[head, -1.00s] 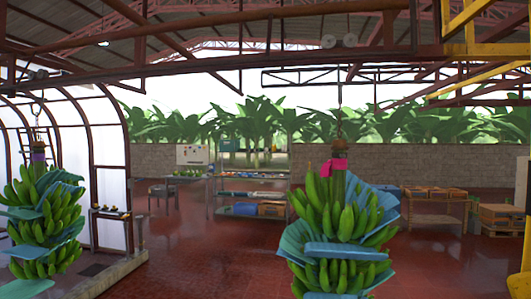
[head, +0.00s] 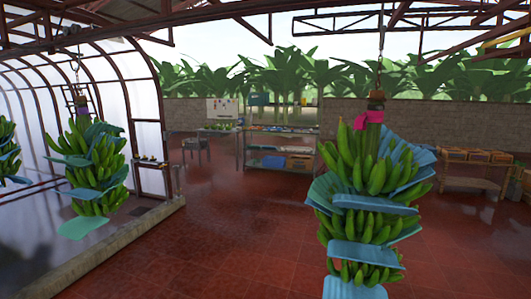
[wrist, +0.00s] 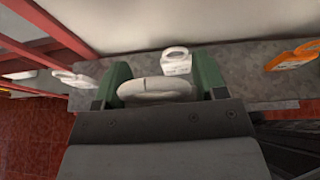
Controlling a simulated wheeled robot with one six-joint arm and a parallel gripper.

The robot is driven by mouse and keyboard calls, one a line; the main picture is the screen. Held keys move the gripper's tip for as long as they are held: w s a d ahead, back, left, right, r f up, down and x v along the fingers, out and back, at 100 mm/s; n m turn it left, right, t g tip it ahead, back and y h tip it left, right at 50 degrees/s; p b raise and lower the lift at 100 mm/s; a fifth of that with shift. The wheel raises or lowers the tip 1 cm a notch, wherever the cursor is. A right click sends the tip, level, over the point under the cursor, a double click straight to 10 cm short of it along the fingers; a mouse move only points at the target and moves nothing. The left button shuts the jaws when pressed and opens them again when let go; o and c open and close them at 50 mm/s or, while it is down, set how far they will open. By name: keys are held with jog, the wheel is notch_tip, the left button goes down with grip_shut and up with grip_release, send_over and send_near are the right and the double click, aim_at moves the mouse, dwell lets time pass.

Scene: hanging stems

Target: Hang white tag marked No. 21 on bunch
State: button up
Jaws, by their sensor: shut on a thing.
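My gripper (wrist: 162,82) has green fingers and is shut on a pale ring-topped tag (wrist: 155,90), seen in the wrist view. Only the tag's ring shows; its number is hidden. The gripper is not in the head view. The nearest banana bunch (head: 345,165) hangs at right of centre in the head view, with a pink ribbon (head: 369,117) at its stem and blue sheets between its hands. A second bunch (head: 100,160) hangs at the left, with a purple band. A third bunch (head: 4,133) is cut by the left edge.
In the wrist view, white tags (wrist: 177,61) (wrist: 75,78) and an orange tag (wrist: 292,58) lie along a grey surface (wrist: 230,62) past the fingers. In the head view, tables stand at the back and a low kerb (head: 120,245) runs at left. Red floor between is open.

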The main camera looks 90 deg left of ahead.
jog(key=w+a+n+t+y, duration=0.1)
jog(key=w+a+n+t, duration=0.35)
jog(key=w, duration=0.45)
jog(key=w+a+n+t, duration=0.35)
jog(key=w+t, duration=0.25)
jog(key=w, duration=0.3)
jog(key=w+a+n+t+y, duration=0.3)
jog(key=w+a+n+y, duration=0.1)
jog(key=a, duration=0.8)
jog(key=w+a+n+t+y, duration=0.3)
jog(key=w+a+n+y, duration=0.1)
jog(key=a, duration=0.9)
jog(key=shift+w+a+r+n, duration=0.15)
jog(key=shift+w+r+n, duration=0.2)
jog(key=shift+w+n, duration=0.6)
